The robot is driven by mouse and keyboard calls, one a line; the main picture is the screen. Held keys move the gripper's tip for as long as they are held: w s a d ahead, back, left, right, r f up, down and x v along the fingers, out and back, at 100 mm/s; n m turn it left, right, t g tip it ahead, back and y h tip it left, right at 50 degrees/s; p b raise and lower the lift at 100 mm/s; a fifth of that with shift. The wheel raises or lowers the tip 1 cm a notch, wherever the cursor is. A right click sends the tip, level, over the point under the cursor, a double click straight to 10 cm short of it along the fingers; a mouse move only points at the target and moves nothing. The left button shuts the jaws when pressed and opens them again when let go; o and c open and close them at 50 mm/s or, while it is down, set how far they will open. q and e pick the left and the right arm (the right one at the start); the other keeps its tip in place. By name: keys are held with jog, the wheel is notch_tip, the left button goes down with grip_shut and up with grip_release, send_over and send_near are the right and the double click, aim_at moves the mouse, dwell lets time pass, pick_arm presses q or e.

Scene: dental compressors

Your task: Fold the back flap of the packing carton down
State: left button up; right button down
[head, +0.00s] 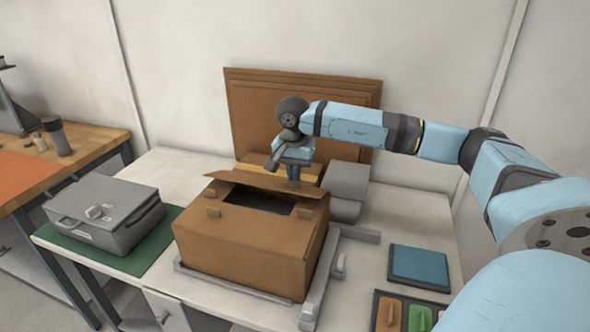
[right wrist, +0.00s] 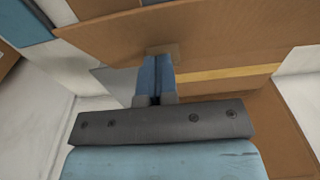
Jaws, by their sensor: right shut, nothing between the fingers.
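The brown packing carton (head: 245,242) stands on the white table with its top partly open and a dark interior showing. Its back flap (head: 262,181) rises at a slant from the back rim, leaning over the opening. My right gripper (head: 293,181) points down at the flap's right part, its blue fingers shut and empty. In the right wrist view the closed fingers (right wrist: 155,82) are close to a brown cardboard panel (right wrist: 225,40) with a small tape-like patch. I cannot tell whether they touch it. My left gripper is not in view.
A large brown board (head: 250,105) leans against the wall behind. Grey blocks (head: 347,182) stand behind the carton at right. A grey case (head: 105,210) sits on a green mat at left. A blue pad (head: 419,266) and a dark tray (head: 381,325) lie at right.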

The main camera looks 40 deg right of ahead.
aim_at(292, 189)
jog(key=shift+s+a+f+b, duration=0.3)
jog(key=shift+a+f, duration=0.25)
jog(key=shift+f, duration=0.05)
jog(key=shift+s+a+f, duration=0.15)
jog(key=shift+a+f, duration=0.2)
jog(key=shift+f, duration=0.05)
pick_arm(q)
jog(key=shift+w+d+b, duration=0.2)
jog(key=shift+b, duration=0.1)
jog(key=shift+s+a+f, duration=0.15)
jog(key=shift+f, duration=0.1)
pick_arm(e)
jog(key=shift+a, duration=0.1)
jog(key=shift+f, duration=0.1)
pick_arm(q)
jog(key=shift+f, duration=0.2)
pick_arm(e)
jog(key=shift+w+d, duration=0.25)
jog(key=shift+d, duration=0.4)
